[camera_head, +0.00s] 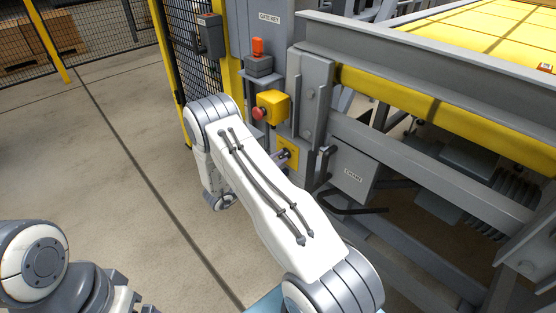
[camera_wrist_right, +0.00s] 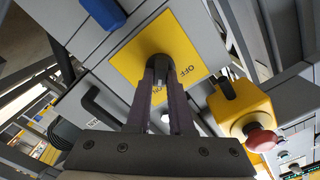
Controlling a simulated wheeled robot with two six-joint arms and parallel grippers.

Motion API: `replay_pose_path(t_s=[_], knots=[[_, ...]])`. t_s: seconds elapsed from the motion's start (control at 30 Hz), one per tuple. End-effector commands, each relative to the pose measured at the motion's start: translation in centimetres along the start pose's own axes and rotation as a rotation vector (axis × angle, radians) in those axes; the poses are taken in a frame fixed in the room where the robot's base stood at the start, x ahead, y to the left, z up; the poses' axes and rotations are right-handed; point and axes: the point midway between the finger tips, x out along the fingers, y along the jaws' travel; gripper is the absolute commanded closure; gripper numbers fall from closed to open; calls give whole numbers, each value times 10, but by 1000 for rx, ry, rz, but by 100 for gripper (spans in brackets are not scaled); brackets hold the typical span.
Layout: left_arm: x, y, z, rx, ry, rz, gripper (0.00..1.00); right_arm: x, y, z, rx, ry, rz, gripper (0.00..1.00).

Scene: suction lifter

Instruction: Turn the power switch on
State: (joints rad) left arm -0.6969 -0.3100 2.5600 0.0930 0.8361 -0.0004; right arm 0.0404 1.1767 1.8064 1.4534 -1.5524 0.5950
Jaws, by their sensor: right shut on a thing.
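The power switch is a dark rotary knob (camera_wrist_right: 158,68) on a yellow plate (camera_wrist_right: 128,60) with the words OFF and ON. My right gripper (camera_wrist_right: 160,88) is shut on the knob, with its two dark fingers on either side. The fingers hide much of the knob, so its exact turn angle is hard to tell.
A yellow box with a red emergency button (camera_head: 271,107) is just above the plate. An orange-topped device (camera_head: 258,58) and the GATE KEY label are higher up. A grey frame with a yellow rail (camera_head: 430,106) lies at the right. The floor at the left is clear.

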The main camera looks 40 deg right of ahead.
Motion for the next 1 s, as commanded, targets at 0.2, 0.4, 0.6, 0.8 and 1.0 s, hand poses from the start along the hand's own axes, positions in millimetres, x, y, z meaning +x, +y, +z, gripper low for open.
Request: replay_pose_path(t_s=[0.2,0.4,0.6,0.8,1.0], knots=[[2,0,0,0,0,0,3,-1,1,0,41,-1,0,100],[2,0,0,0,0,0,3,-1,1,0,49,-1,0,100],[2,0,0,0,0,0,3,-1,1,0,49,-1,1,100],[2,0,0,0,0,0,3,0,1,0,48,-1,1,50],[2,0,0,0,0,0,3,0,0,0,48,-1,0,50]])
